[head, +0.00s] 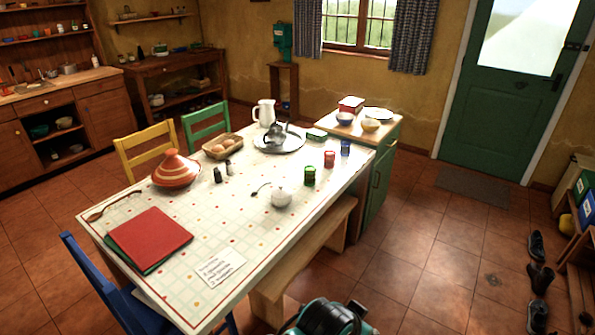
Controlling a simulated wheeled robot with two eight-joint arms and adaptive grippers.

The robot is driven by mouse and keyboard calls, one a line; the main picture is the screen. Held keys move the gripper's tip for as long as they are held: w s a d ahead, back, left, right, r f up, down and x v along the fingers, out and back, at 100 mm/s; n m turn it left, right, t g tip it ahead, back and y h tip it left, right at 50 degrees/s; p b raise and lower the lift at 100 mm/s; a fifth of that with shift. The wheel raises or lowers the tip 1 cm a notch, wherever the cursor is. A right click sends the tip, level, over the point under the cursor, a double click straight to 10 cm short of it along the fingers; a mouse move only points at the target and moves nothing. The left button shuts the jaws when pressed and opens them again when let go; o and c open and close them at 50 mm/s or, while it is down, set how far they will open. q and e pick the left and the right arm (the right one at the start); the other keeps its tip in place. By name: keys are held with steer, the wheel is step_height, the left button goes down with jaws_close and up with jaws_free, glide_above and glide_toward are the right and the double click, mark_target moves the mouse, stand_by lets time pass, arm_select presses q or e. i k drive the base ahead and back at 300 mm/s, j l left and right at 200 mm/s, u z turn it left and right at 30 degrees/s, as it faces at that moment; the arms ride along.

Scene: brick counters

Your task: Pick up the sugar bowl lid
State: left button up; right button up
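A small round white pot (281,198), which looks like the sugar bowl, stands upright on the table near its right long edge. A small knob shows at its top, so the lid (281,189) appears to be on it. The seam between lid and bowl is too small to make out. A dark spoon (261,188) lies just left of the bowl. Neither of my grippers is in the head view.
The long table (215,235) also holds a red folder (150,238), a striped tagine (176,171), an egg basket (222,147), a metal tray (265,145) and coloured glasses (310,175). A bench (300,262) runs along its right side.

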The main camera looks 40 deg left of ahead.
mark_target(281, 192)
steer(key=i+u, duration=0.25)
steer(key=i, duration=0.45)
steer(key=i+u, duration=0.3)
steer(key=i, duration=0.35)
steer(key=i+u, duration=0.3)
steer(key=u, duration=0.15)
steer(key=i+u, duration=0.25)
steer(key=u, duration=0.2)
steer(key=i+l+u, duration=0.2)
steer(key=u, duration=0.25)
